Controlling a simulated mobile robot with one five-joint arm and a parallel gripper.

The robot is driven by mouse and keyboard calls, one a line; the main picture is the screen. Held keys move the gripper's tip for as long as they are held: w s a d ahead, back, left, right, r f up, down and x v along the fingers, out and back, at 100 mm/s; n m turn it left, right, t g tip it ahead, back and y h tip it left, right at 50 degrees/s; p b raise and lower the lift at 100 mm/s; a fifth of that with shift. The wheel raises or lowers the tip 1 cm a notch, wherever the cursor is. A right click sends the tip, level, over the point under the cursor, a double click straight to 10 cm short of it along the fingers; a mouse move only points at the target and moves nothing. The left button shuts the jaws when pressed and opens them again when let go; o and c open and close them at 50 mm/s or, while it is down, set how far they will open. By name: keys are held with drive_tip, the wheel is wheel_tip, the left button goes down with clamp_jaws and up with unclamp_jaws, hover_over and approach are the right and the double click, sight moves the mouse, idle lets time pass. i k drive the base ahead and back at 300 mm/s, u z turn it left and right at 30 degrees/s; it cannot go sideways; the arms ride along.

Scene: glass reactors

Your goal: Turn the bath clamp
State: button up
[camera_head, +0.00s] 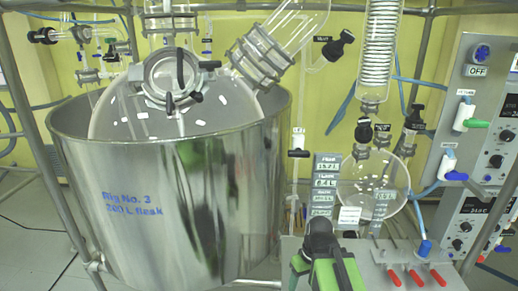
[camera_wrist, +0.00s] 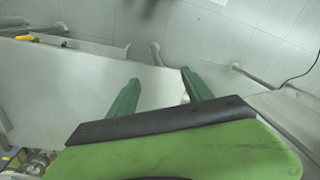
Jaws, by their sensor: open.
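A large steel bath (camera_head: 155,215) marked "Rig No. 3" fills the left of the head view, with a round glass flask (camera_head: 105,108) sitting in it. A small metal fitting (camera_head: 96,264) shows at the bath's lower left, by the frame. I cannot tell which part is the bath clamp. My gripper (camera_head: 322,268) is at the bottom centre of the head view, to the right of the bath and apart from it. In the wrist view my gripper (camera_wrist: 158,88) has its two green fingers spread, with nothing between them.
A grey panel with red-handled levers (camera_head: 417,278) stands right of my gripper. A smaller round flask (camera_head: 372,185) hangs behind it. Control boxes (camera_head: 492,115) stand at the right. Steel frame tubes surround the rig. The wrist view shows a pale flat surface (camera_wrist: 70,80) and tiled floor (camera_wrist: 235,40).

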sight(430, 268)
drive_tip(key=z, duration=0.7)
drive_tip(key=k, duration=0.7)
drive_tip(key=z, duration=0.5)
drive_tip(key=i, duration=0.5)
drive_tip(key=u, duration=0.05)
